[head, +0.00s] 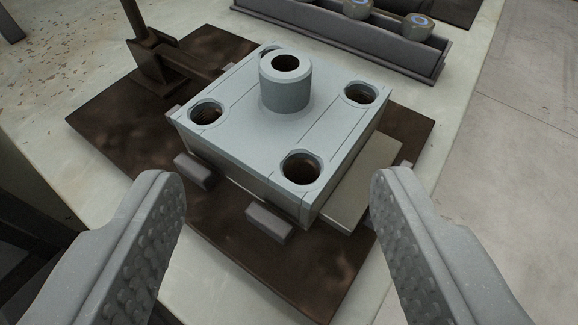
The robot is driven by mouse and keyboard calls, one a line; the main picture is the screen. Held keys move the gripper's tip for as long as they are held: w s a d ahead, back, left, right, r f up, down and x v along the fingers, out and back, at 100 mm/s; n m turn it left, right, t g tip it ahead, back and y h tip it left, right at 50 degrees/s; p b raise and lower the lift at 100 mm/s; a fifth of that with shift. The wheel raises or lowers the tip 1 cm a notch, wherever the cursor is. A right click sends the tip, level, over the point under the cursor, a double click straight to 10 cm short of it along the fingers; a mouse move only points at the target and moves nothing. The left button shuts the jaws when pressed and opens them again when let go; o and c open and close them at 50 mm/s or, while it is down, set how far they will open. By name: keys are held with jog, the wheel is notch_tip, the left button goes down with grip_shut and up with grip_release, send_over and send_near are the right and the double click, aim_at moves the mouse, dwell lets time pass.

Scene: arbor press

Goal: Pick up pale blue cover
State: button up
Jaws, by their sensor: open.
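The pale blue cover (262,129) is a square, block-like plate with a raised hollow boss (286,94) in its middle and round holes at its corners. It sits level near the middle of the head view, among small grey blocks on a dark brown plate (228,244). My gripper (278,185) is open, its two grey studded fingers at the lower left and lower right of the view. The fingers are apart from the cover and nearer to the camera, with nothing between them.
A grey tray (340,42) with round metal parts (417,27) stands behind the cover. A dark brown bracket with a post (150,62) rises at the back left. Small grey blocks (269,223) stand along the cover's near left side. The pale table (55,92) is clear at the left.

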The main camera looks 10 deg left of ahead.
aim_at(287, 83)
jog(key=x, duration=0.7)
jog(key=shift+w+f+b, duration=0.3)
jog(key=shift+f, duration=0.05)
jog(key=shift+w+a, duration=0.15)
jog(key=shift+w, duration=0.6)
jog(key=shift+r+x, duration=0.15)
jog(key=shift+x, duration=1)
jog(key=shift+r+x, duration=0.1)
jog(key=shift+x, duration=1.05)
jog(key=shift+w, duration=0.1)
jog(key=c, duration=1.2)
